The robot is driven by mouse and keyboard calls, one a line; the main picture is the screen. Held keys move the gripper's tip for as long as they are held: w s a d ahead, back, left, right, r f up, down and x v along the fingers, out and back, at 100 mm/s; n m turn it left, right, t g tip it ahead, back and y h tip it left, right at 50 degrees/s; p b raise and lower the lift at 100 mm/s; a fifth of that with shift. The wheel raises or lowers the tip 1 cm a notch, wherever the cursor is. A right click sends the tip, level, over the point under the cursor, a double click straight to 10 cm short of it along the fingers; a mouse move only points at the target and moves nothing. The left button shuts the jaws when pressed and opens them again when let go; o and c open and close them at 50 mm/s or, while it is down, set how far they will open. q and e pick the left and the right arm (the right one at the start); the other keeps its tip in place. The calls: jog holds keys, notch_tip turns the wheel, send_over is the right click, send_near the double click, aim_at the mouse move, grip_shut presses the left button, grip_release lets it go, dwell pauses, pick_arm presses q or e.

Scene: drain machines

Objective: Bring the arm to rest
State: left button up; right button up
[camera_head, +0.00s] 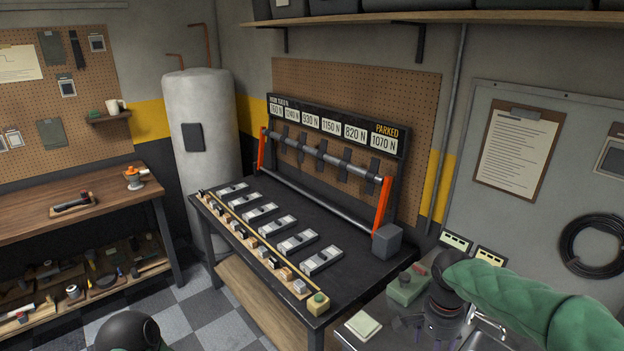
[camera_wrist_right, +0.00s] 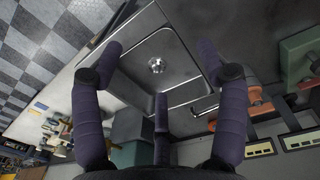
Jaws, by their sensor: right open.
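My right arm (camera_head: 530,300), in a green sleeve, comes in from the right in the head view. Its dark gripper (camera_head: 432,325) points down over the counter by the steel sink (camera_head: 488,335). In the right wrist view the gripper (camera_wrist_right: 158,65) has its purple-grey fingers spread wide with nothing between them. The sink basin with its round drain (camera_wrist_right: 156,65) lies beyond the fingers. A dark rounded part of my left arm shows at the bottom left of the head view; the left gripper is not seen.
A black bench (camera_head: 340,262) with a row of small machines and a display rack (camera_head: 335,125) stands in the middle. A grey block (camera_head: 387,241) sits at its right corner. A green box (camera_head: 406,287) is close to the right gripper. Checkered floor (camera_head: 215,312) is open at left.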

jog(key=s+a+f+n+y, duration=0.25)
jog(key=a+f, duration=0.35)
jog(key=f, duration=0.5)
jog(key=s+a+f+n+y, duration=0.1)
jog(key=a+f+n, duration=0.3)
jog(key=f, duration=0.8)
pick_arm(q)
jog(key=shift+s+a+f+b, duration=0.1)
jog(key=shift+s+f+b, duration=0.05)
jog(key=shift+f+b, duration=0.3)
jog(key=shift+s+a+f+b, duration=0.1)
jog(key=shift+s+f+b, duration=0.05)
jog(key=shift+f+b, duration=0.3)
pick_arm(e)
jog(key=s+a+f+n, duration=0.1)
jog(key=s+a+f, duration=0.3)
jog(key=s+f, duration=0.3)
jog(key=s+a+f+y, duration=0.1)
jog(key=s+a+f, duration=0.2)
jog(key=s+f, duration=0.4)
jog(key=shift+s+a+f+n+t, duration=0.25)
jog(key=shift+a+f+n+t, duration=0.05)
jog(key=shift+a+n+t, duration=0.1)
